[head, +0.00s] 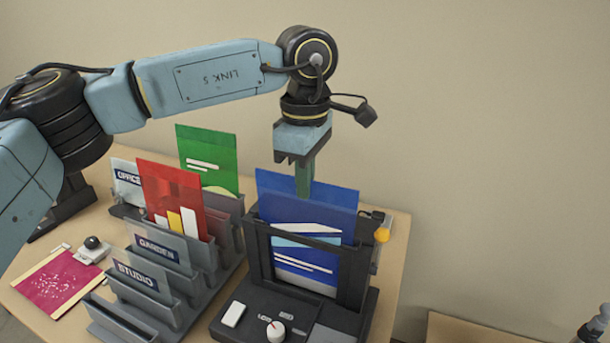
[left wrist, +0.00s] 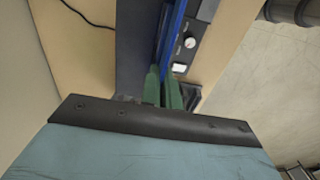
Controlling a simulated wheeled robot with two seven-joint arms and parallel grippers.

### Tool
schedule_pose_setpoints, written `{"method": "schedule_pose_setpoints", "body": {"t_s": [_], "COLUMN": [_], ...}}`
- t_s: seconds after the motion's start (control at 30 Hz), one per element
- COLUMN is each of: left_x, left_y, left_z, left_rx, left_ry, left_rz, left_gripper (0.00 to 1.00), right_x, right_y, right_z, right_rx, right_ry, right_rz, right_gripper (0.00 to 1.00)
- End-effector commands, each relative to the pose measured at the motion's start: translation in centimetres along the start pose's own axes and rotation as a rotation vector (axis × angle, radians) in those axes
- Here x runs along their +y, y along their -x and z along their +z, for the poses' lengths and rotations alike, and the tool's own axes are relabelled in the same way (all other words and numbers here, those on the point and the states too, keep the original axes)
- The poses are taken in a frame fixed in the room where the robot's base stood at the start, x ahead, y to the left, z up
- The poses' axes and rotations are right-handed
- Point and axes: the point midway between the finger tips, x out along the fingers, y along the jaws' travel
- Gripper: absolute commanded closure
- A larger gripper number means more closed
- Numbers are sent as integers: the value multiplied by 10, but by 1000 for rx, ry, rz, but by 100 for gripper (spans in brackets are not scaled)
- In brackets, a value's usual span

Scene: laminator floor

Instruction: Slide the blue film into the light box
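The blue film (head: 325,199) stands upright in the dark light box (head: 359,275). Its upper part rises above the frame, and its lower part shows through the front opening. My left gripper (head: 304,182) points down at the film's top edge, with one green finger in front of it. In the left wrist view, the green fingers (left wrist: 164,90) lie close on either side of the film (left wrist: 172,38), shut on it. How far the film's bottom edge sits from the slot's floor is hidden. My right gripper is not seen.
A grey rack (head: 196,283) with labelled slots stands left of the light box, holding a red film (head: 172,192) and a green film (head: 208,155). A magenta sheet (head: 58,281) lies at the table's left. A grey and dark part, unclear, is cut off at lower right.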

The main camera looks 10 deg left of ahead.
Motion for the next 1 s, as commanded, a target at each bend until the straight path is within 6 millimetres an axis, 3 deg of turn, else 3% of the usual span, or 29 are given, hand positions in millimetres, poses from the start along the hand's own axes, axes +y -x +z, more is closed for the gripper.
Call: {"method": "schedule_pose_setpoints", "body": {"t_s": [0.5, 0.87, 0.9, 1.0], "left_x": [0, 0, 0, 0], "left_y": [-37, -38, -38, -38], "left_z": [0, 0, 0, 0], "left_rx": [-1, 0, 0, 0], "left_ry": [1, 1, 1, 1], "left_rz": [1, 1, 1, 1], "left_gripper": [100, 100, 92, 78], "right_x": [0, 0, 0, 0], "right_y": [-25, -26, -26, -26], "right_z": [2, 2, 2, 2], "right_rx": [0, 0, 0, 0], "right_ry": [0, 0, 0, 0], "right_rz": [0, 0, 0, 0], "right_gripper": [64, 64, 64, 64]}}
